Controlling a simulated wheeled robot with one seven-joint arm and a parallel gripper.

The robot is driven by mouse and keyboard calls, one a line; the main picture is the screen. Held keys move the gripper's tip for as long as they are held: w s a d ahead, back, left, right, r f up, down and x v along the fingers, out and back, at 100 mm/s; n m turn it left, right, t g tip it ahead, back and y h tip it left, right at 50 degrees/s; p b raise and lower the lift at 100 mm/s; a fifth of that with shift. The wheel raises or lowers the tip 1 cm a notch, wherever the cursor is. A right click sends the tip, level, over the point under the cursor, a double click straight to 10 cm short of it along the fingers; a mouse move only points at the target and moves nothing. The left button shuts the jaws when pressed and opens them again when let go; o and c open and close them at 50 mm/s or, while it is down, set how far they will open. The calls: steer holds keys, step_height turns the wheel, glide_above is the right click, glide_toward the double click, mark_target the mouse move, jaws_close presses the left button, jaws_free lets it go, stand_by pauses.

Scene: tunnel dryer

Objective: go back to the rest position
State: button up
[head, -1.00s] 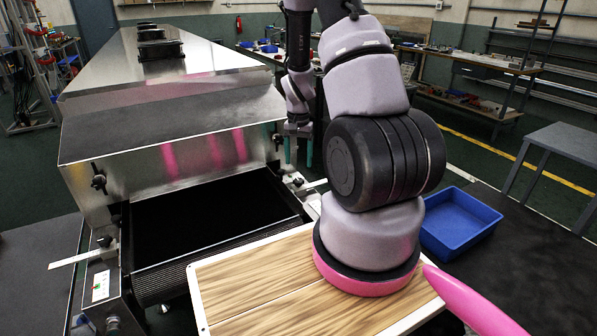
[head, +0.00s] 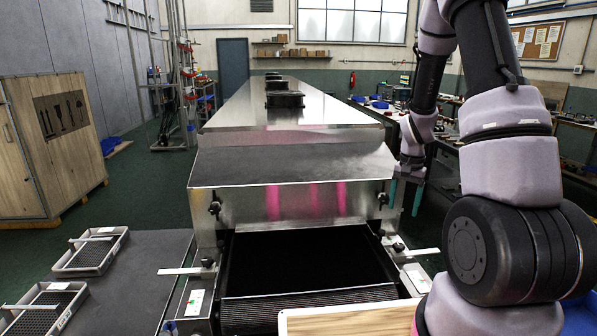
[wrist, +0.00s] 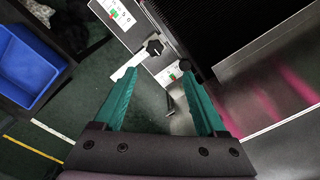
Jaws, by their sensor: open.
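My gripper (head: 404,196) hangs at the right side of the metal tunnel dryer, its two teal fingers pointing down. In the wrist view my gripper (wrist: 158,98) shows its teal fingers spread apart with nothing between them. Below the fingers are the dryer's side rail with a black knob (wrist: 154,46) and the dark green floor. The fingers appear apart from the dryer, though the exact gap is hard to judge.
The dryer (head: 290,167) and its black belt (head: 303,262) fill the middle. Two wire-mesh trays (head: 91,250) lie on the dark table at left. A wooden cabinet (head: 60,150) stands behind them. A blue bin (wrist: 27,62) is at the wrist view's left.

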steer(key=s+a+r+n+t+y, duration=0.1)
steer(key=s+a+r+t, duration=0.2)
steer(key=r, duration=0.8)
steer(key=s+a+r+n+t, duration=0.1)
steer(key=s+a+r, duration=0.25)
steer(key=r, duration=0.75)
steer(key=s+a+r+n+t, duration=0.2)
steer(key=s+a+r, duration=0.4)
steer(key=s+r, duration=0.4)
steer(key=s, duration=0.3)
steer(key=shift+s+r+t+y, duration=0.15)
steer(key=shift+t+y, duration=0.25)
